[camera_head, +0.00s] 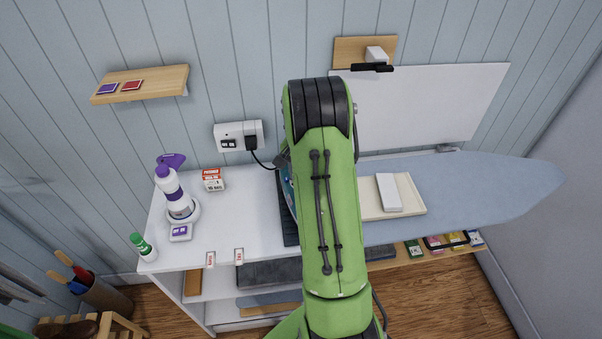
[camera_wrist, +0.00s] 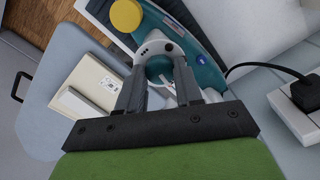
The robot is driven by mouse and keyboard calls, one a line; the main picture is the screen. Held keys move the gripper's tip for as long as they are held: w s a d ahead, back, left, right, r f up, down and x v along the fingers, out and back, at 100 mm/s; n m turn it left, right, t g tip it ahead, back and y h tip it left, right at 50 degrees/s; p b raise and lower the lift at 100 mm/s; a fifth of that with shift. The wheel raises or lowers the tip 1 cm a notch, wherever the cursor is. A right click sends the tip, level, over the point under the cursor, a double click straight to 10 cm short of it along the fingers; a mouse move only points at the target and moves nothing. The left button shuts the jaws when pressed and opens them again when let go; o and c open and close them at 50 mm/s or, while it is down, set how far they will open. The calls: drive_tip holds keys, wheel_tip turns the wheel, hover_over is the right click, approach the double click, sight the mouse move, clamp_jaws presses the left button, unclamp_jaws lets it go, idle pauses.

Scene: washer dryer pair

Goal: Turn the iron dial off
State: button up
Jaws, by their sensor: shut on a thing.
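The iron (camera_wrist: 200,72) is teal with a white-and-grey handle part, a yellow round part (camera_wrist: 126,15) and a small blue round mark. In the head view my green arm hides the gripper and most of the iron; only a thin teal edge (camera_head: 288,190) shows beside the arm.
The ironing board (camera_head: 480,190) extends right, bearing a cream tray (camera_head: 415,205) with a white block (camera_head: 388,192). A wall socket (camera_head: 228,137) with a black plug and cord is behind. A purple-topped spray bottle (camera_head: 175,195) and green bottle (camera_head: 142,246) stand on the white counter.

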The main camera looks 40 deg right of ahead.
drive_tip(key=shift+n, duration=0.8)
drive_tip(key=o, duration=1)
drive_tip(key=shift+o, duration=0.2)
wheel_tip(320, 180, up, 16)
drive_tip(key=p, duration=0.1)
drive_tip(key=shift+f, duration=0.1)
